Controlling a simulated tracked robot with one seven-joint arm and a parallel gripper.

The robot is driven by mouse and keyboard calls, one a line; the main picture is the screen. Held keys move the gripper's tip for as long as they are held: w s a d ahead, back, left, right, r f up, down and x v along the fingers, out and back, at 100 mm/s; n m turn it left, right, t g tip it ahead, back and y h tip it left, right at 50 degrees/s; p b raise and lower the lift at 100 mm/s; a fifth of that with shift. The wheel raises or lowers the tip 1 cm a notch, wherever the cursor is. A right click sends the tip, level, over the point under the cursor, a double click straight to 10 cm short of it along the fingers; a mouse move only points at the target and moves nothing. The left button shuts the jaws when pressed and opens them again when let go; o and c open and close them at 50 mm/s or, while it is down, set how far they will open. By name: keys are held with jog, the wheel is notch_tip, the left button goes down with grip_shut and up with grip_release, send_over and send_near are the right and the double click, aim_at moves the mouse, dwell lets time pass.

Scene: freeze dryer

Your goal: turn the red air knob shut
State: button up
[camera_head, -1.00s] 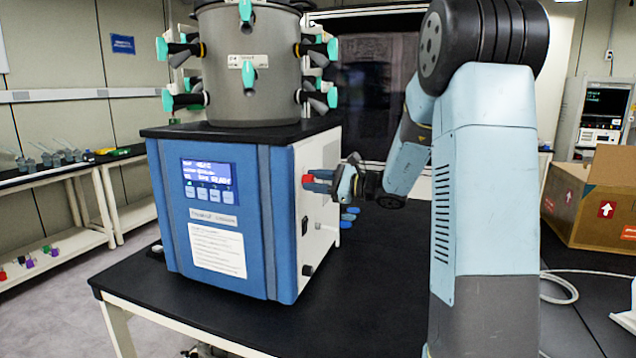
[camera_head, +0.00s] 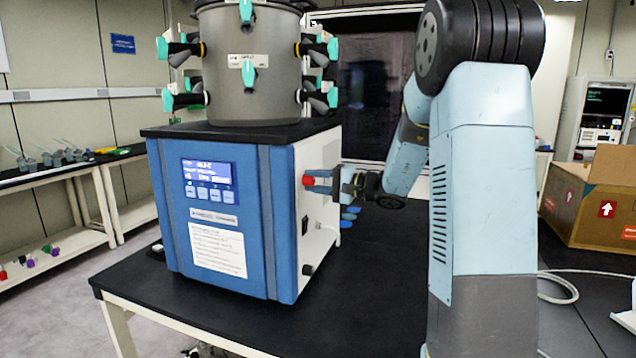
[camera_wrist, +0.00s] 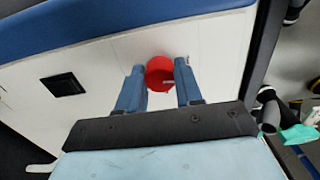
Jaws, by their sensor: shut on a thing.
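The red air knob (camera_head: 308,181) is on the white side panel of the blue freeze dryer (camera_head: 215,225), near its upper front edge. In the wrist view the red knob (camera_wrist: 159,72) sits between the two blue fingers of my gripper (camera_wrist: 160,82). My gripper (camera_head: 322,182) reaches in from the right in the head view and is shut on the knob. Part of the knob is hidden by the fingers in the head view. Any mark showing the knob's angle is too small to tell.
A steel drum (camera_head: 248,65) with several teal-handled valves stands on top of the dryer. A dark square part (camera_wrist: 63,84) is on the same panel. Blue round items (camera_head: 349,215) lie behind the gripper. A cardboard box (camera_head: 592,205) stands at right. The black table (camera_head: 370,310) is clear in front.

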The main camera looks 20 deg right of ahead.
jog(key=shift+s+a+f+n, duration=0.1)
jog(key=shift+f+n, duration=0.05)
jog(key=shift+n, duration=0.45)
jog(key=shift+a+f+n, duration=0.1)
jog(key=shift+n, duration=0.5)
jog(key=o, duration=1)
jog(key=shift+d+r, duration=0.1)
jog(key=shift+o, duration=0.2)
jog(key=v, duration=1.3)
jog(key=shift+d, duration=0.35)
jog(key=shift+s, duration=0.1)
